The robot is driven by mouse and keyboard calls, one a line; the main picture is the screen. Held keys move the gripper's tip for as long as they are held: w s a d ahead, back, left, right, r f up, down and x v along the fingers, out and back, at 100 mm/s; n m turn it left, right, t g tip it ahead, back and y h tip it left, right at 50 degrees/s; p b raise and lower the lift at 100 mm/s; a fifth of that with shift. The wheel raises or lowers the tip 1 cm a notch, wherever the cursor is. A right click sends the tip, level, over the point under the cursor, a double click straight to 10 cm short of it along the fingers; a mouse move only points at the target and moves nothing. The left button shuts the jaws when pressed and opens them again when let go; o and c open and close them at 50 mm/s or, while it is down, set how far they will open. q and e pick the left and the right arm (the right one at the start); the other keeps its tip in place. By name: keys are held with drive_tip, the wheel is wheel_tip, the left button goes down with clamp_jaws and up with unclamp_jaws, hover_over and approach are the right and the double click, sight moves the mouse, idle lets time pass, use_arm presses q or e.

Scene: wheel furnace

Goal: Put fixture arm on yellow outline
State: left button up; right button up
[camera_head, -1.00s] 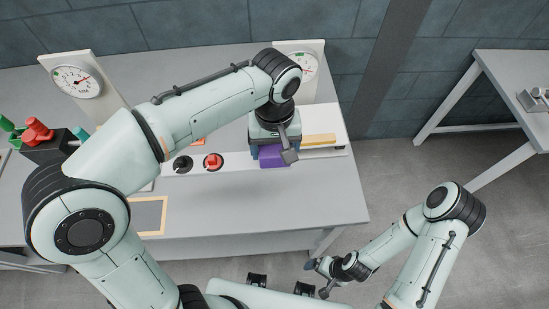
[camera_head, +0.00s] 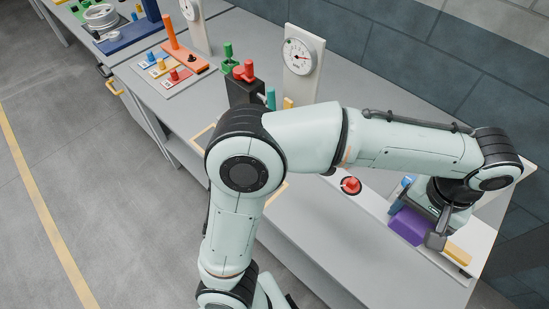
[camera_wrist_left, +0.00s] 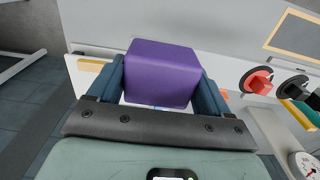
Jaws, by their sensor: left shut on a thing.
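A purple block (camera_head: 408,226) sits between the blue fingers of my left gripper (camera_head: 412,217), at the right of the head view. In the left wrist view the purple block (camera_wrist_left: 162,72) fills the space between both fingers, and the gripper is shut on it. The block is over a white panel on the bench; I cannot tell whether it touches it. The yellow outline (camera_wrist_left: 290,53) is a rectangle on the grey bench, top right in the wrist view. In the head view my left arm hides most of it. No other piece is clearly the fixture arm. My right gripper is out of view.
A red knob (camera_head: 351,186) is left of the block, and a yellow bar (camera_head: 457,252) is to its right. Orange parts (camera_head: 180,65) lie farther left.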

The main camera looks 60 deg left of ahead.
use_arm(q)
drive_tip(key=s+a+b, duration=0.1)
drive_tip(key=a, duration=0.6)
drive_tip(key=s+a+b, duration=0.1)
drive_tip(key=a, duration=0.6)
drive_tip(key=s+a+b, duration=0.1)
drive_tip(key=a, duration=0.6)
drive_tip(key=shift+s+a+f, duration=0.1)
drive_tip(key=shift+s+a, duration=0.15)
drive_tip(key=shift+s, duration=0.05)
drive_tip(key=s+a+b, duration=0.3)
drive_tip(key=s+a, duration=0.9)
drive_tip(key=a, duration=0.2)
drive_tip(key=shift+s+a+f+b, duration=0.1)
drive_tip(key=shift+f+b, duration=0.85)
drive_tip(key=shift+f, duration=3.95)
drive_tip(key=shift+a+f+b, duration=0.1)
drive_tip(key=shift+f+b, duration=0.8)
drive_tip(key=shift+f, duration=3.95)
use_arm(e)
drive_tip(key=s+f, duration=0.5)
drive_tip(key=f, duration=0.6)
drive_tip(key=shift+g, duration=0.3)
use_arm(q)
drive_tip(key=shift+f, duration=0.1)
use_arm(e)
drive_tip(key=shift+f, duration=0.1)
